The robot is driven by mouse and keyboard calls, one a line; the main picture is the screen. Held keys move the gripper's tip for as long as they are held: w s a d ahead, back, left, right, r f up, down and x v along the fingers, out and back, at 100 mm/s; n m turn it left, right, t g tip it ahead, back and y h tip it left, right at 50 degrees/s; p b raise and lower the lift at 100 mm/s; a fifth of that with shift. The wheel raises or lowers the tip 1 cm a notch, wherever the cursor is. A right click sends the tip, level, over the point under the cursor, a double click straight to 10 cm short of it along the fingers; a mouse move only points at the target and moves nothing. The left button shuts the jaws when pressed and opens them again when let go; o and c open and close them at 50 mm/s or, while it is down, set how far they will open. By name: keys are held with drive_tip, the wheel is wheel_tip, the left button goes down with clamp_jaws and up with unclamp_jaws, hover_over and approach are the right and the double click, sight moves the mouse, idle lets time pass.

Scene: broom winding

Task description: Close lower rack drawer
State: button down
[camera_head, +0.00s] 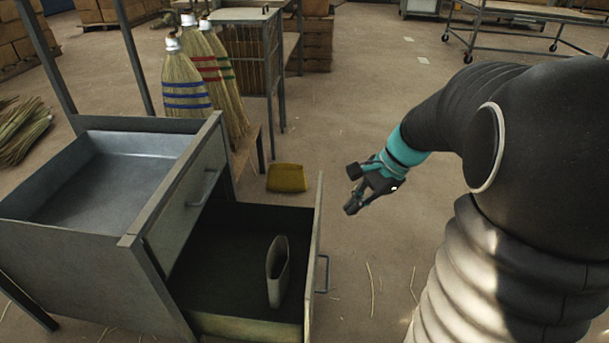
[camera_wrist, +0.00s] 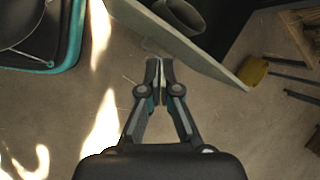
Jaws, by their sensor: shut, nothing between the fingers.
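The lower rack drawer (camera_head: 222,253) stands pulled out to the right from the grey metal rack (camera_head: 75,272). Its front panel (camera_head: 314,255) has a bar handle (camera_head: 323,273) on its outer face. A grey-beige open holder (camera_head: 277,271) stands inside the drawer, and it also shows in the wrist view (camera_wrist: 181,14). My gripper (camera_head: 352,203) is shut and empty, to the right of the drawer front and apart from it. In the wrist view my fingertips (camera_wrist: 160,62) meet just below the drawer front's edge (camera_wrist: 190,48).
The upper drawer (camera_head: 187,190) is shut. A yellow object (camera_head: 287,178) lies on the floor behind the lower drawer. Several brooms (camera_head: 184,82) stand behind the rack. The floor (camera_head: 370,265) between drawer and my arm is clear apart from straw bits.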

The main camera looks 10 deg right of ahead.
drive_tip(key=w+d+f+m+t+y, duration=0.1)
drive_tip(key=w+d+f+m+y, duration=0.2)
drive_tip(key=w+d+f+m, duration=0.5)
drive_tip(key=a+r+b+x, duration=0.1)
drive_tip(key=a+b+x, duration=0.1)
drive_tip(key=x, duration=1)
drive_tip(key=shift+a+n, duration=0.15)
drive_tip(key=shift+n, duration=0.15)
drive_tip(key=shift+a+r, duration=0.1)
